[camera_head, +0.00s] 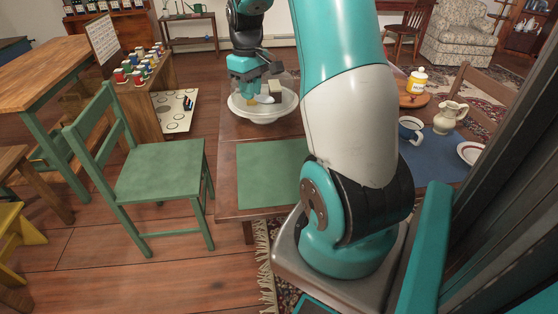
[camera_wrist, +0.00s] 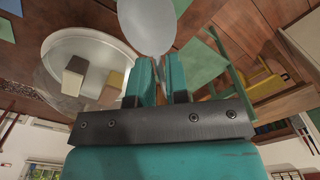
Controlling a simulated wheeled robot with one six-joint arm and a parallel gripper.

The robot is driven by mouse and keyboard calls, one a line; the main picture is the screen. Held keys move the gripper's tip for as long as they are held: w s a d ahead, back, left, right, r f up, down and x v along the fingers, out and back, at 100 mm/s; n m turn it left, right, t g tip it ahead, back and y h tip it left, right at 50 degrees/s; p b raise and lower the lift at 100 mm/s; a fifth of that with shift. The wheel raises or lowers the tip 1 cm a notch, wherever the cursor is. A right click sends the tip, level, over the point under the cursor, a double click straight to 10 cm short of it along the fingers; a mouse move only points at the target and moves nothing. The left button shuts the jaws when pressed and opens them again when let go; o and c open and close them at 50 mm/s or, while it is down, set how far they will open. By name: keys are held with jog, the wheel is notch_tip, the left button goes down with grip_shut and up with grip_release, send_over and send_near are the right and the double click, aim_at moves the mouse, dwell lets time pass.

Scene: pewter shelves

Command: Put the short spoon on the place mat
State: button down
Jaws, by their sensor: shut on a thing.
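My gripper (camera_head: 254,90) is above the white dish (camera_head: 261,118) near the far part of the table. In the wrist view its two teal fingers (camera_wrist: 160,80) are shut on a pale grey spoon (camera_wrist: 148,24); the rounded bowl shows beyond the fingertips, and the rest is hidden. I cannot make out the spoon clearly in the head view. A green place mat (camera_head: 268,178) lies flat and bare on the near left of the table, partly behind my arm. A blue place mat (camera_head: 433,160) lies at the right.
The white dish holds several small blocks (camera_wrist: 74,75). A green chair (camera_head: 160,170) stands left of the table.

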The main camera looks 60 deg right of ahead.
aim_at(255, 154)
notch_tip(255, 154, down, 19)
jog(key=shift+r+b, duration=0.2)
jog(key=shift+b, duration=0.5)
jog(key=shift+a+f, duration=0.1)
jog(key=shift+f, duration=0.1)
jog(key=c, duration=1.1)
grip_release()
jog(key=shift+r, duration=0.15)
